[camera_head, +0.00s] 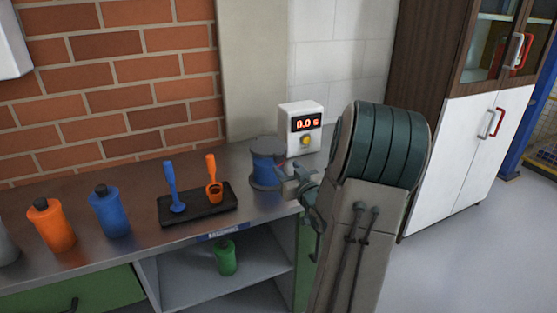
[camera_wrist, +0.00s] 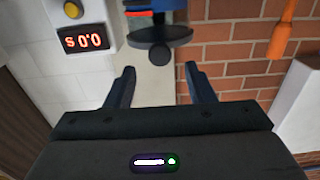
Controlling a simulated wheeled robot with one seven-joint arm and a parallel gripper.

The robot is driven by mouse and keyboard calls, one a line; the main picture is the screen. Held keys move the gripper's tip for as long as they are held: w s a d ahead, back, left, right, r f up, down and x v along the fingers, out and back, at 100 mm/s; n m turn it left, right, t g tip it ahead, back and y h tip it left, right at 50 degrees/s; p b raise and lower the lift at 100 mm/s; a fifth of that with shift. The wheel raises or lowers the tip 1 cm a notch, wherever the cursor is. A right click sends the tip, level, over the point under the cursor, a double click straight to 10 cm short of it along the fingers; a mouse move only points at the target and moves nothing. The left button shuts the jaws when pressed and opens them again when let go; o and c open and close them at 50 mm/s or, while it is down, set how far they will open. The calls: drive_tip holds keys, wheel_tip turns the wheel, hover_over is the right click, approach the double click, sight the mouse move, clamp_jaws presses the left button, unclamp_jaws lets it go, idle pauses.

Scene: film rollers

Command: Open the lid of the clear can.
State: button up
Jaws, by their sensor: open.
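In the upside-down wrist view, the lid (camera_wrist: 163,34) is on the can, with a dark round knob (camera_wrist: 160,56) facing my fingers. Blue and red show through or behind the can body. My gripper (camera_head: 293,183) is close to the can's right front side in the head view. In the wrist view, my gripper (camera_wrist: 159,70) is open and empty, its fingers either side of the knob's line but apart from it.
A black tray (camera_head: 200,206) with blue and orange scoops lies to the left, with blue (camera_head: 110,213) and orange (camera_head: 51,225) bottles beyond. A green bottle (camera_head: 226,257) sits on the shelf below.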

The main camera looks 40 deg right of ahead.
sight(279, 160)
drive_tip(key=x, duration=0.7)
clamp_jaws()
drive_tip(key=shift+r, duration=0.15)
